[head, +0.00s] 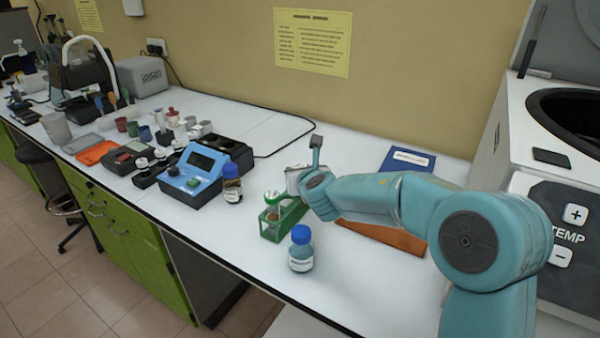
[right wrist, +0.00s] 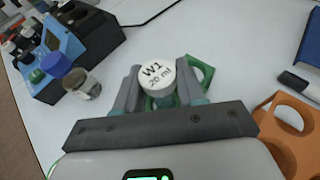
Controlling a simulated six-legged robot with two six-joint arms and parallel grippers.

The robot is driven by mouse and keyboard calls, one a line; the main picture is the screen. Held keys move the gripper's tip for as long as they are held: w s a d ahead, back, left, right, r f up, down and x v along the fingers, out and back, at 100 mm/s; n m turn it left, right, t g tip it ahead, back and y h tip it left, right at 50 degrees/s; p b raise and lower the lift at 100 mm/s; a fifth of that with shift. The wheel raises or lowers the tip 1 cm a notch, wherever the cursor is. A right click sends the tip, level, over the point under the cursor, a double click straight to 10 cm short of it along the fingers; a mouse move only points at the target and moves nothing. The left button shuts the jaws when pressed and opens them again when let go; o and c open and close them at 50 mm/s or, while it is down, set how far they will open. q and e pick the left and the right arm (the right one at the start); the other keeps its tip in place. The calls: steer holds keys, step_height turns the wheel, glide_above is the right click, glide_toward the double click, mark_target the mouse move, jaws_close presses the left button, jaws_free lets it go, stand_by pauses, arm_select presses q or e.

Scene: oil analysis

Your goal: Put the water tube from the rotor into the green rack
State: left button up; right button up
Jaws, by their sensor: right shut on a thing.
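The water tube shows in the right wrist view as a white cap (right wrist: 157,73) marked "W1 20 ml". My right gripper (right wrist: 160,92) is shut on it, with one finger on each side. In the head view my right gripper (head: 287,196) is at the green rack (head: 293,219), and the tube's pale cap (head: 272,197) shows above the rack. The green rack also shows behind the cap in the right wrist view (right wrist: 207,75). I cannot tell how far the tube's lower end is inside a hole. My left gripper is not in view.
A blue-capped bottle (head: 301,250) stands just in front of the rack, and a dark bottle (head: 232,185) stands left of it. A blue instrument (head: 190,180) is further left. An orange rack (right wrist: 270,112) lies right of the green one. The centrifuge (head: 515,140) stands at the right.

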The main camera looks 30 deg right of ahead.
steer(key=shift+w, duration=0.1)
steer(key=o, duration=1.1)
steer(key=v, duration=1.6)
steer(key=shift+a+r, duration=0.1)
steer(key=shift+a, duration=0.05)
